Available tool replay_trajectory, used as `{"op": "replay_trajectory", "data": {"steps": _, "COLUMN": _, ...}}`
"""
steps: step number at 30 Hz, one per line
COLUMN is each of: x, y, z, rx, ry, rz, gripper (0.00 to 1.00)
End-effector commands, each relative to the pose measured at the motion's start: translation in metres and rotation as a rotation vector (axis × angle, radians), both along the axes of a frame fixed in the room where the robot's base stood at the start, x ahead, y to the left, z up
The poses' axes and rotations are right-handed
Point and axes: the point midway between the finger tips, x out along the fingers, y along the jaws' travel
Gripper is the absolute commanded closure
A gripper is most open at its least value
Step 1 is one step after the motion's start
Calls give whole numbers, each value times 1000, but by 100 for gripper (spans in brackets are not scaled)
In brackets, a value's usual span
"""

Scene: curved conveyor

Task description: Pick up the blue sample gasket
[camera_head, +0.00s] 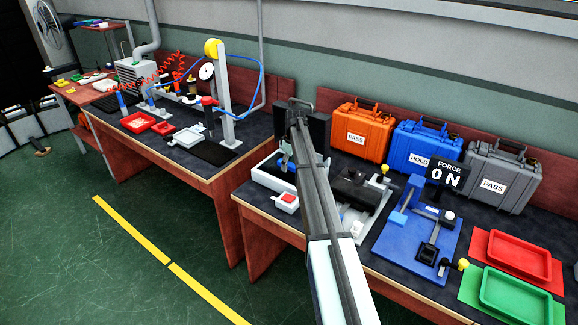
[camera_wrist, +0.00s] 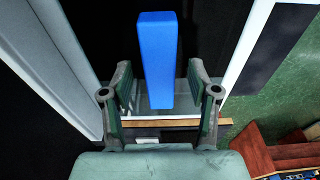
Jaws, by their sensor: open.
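A blue upright bar-shaped piece (camera_wrist: 160,50) shows in the wrist view, between the two fingers of my gripper (camera_wrist: 160,82). It looks like the blue sample gasket, but its shape does not show a hole. The fingers are open, with a visible gap on each side of it. In the head view, a small blue part (camera_head: 284,159) shows at the white-walled tray (camera_head: 262,180), beside my arm. My arm hides part of that tray, and the fingers are hard to make out there.
A black fixture (camera_head: 352,187) stands right of my arm, then a blue fixture (camera_head: 400,240) with a FORCE ON sign (camera_head: 448,175). Orange (camera_head: 362,130), blue (camera_head: 420,145) and grey (camera_head: 498,175) cases line the back. Green (camera_head: 515,300) and red (camera_head: 520,257) trays lie right.

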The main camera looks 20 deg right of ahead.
Motion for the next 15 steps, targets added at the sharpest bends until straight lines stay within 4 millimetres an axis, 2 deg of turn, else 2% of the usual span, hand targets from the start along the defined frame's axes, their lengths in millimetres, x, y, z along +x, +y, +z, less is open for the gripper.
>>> {"op": "replay_trajectory", "data": {"steps": 4, "x": 0, "y": 0, "z": 0, "rx": 0, "ry": 0, "rz": 0, "gripper": 40}}
{"op": "replay_trajectory", "data": {"steps": 8, "x": 0, "y": 0, "z": 0, "rx": 0, "ry": 0, "rz": 0, "gripper": 86}}
{"op": "replay_trajectory", "data": {"steps": 9, "x": 0, "y": 0, "z": 0, "rx": 0, "ry": 0, "rz": 0, "gripper": 100}}
{"op": "replay_trajectory", "data": {"steps": 15, "x": 0, "y": 0, "z": 1, "rx": 0, "ry": 0, "rz": 0, "gripper": 100}}
